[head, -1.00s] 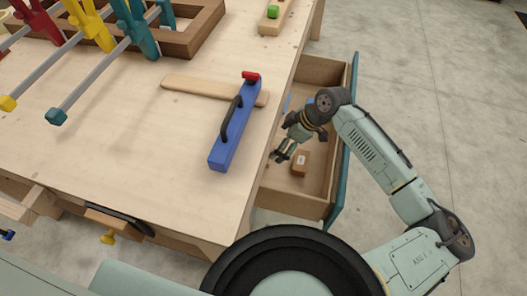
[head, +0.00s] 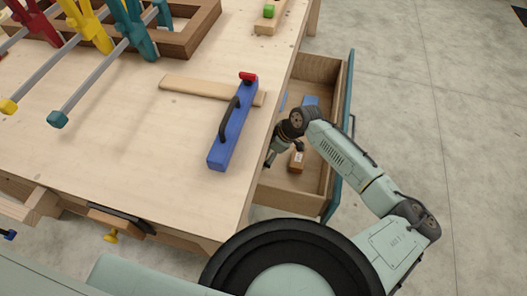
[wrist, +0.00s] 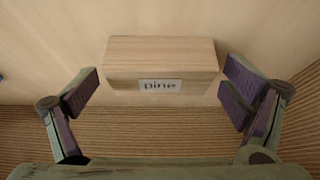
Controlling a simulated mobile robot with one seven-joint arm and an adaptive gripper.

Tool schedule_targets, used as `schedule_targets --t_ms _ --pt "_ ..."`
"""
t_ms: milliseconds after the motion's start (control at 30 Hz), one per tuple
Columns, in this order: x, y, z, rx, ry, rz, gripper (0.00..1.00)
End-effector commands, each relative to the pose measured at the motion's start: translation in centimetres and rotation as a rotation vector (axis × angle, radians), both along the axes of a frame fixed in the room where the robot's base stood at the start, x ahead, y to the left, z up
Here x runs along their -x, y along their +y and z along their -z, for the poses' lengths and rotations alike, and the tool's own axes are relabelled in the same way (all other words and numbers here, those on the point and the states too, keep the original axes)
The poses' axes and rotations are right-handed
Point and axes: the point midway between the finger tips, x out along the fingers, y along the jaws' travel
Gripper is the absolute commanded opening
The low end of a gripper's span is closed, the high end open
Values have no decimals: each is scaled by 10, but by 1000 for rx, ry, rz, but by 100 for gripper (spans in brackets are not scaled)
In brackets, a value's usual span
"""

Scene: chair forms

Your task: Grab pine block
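The pine block (wrist: 160,62) is a light wooden block with a white label reading "pine". In the wrist view it lies just ahead of my gripper (wrist: 160,90), between the lines of the two spread fingers. The fingers are open with purple pads, and clear gaps show on both sides of the block. In the head view a brown block with a white label (head: 296,161) lies in the open drawer (head: 312,188). My gripper (head: 269,161) is low in the drawer beside it, partly hidden by my arm.
The workbench (head: 130,150) edge runs close along the left of my gripper. A blue plane-like tool (head: 233,125) and a wooden strip (head: 190,88) lie on top. A blue item (head: 310,101) lies farther back in the drawer. The drawer's teal front (head: 346,120) stands right.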

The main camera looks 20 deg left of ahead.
Motion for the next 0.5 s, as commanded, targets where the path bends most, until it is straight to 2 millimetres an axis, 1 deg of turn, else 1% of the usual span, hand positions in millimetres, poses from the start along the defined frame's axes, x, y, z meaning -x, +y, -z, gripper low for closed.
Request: schedule_targets --t_ms 67,500 --pt "0 0 0 0 0 0 87" --pt "0 0 0 0 0 0 57"
